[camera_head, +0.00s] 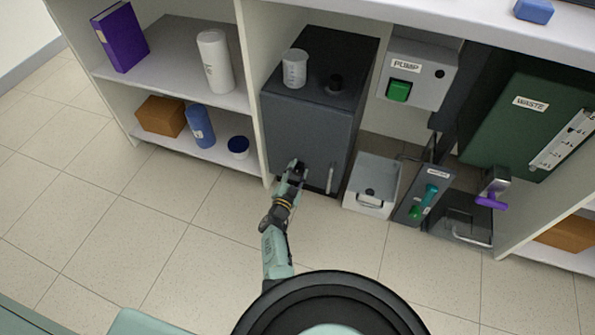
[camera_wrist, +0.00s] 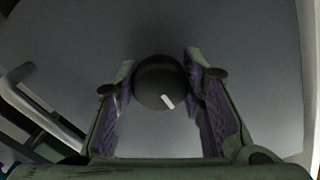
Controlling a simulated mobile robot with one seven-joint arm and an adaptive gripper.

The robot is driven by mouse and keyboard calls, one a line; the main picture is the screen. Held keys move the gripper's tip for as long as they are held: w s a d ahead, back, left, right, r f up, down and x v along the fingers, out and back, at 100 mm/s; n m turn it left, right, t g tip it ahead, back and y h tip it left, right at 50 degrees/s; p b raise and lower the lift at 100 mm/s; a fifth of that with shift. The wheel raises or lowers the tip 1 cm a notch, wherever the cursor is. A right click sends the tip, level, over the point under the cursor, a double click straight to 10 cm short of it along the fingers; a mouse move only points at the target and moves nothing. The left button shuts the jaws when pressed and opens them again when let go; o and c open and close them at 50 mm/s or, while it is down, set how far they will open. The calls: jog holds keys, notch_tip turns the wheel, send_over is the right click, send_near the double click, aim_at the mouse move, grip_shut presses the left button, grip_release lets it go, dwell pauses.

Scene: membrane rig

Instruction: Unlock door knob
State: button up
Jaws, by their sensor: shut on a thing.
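The door knob (camera_wrist: 158,84) is round and black with a short white mark, on the front of a dark grey cabinet door (camera_wrist: 245,60). In the wrist view the white mark points toward the lower right. My gripper (camera_wrist: 160,90) has one finger on each side of the knob and is shut on it. In the head view my gripper (camera_head: 297,172) is at the low front of the dark grey cabinet (camera_head: 305,130) and partly hides the knob. The door's handle (camera_head: 330,180) is right of my gripper; in the wrist view a bar handle (camera_wrist: 40,100) shows at the left.
A clear cup (camera_head: 294,68) stands on the cabinet. A white box (camera_head: 371,184) and a panel with a green lever (camera_head: 420,200) stand to the right. Open shelves (camera_head: 180,60) are to the left. The tiled floor (camera_head: 130,220) in front is clear.

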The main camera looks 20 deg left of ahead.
jog(key=shift+r, duration=0.1)
jog(key=o, duration=1.2)
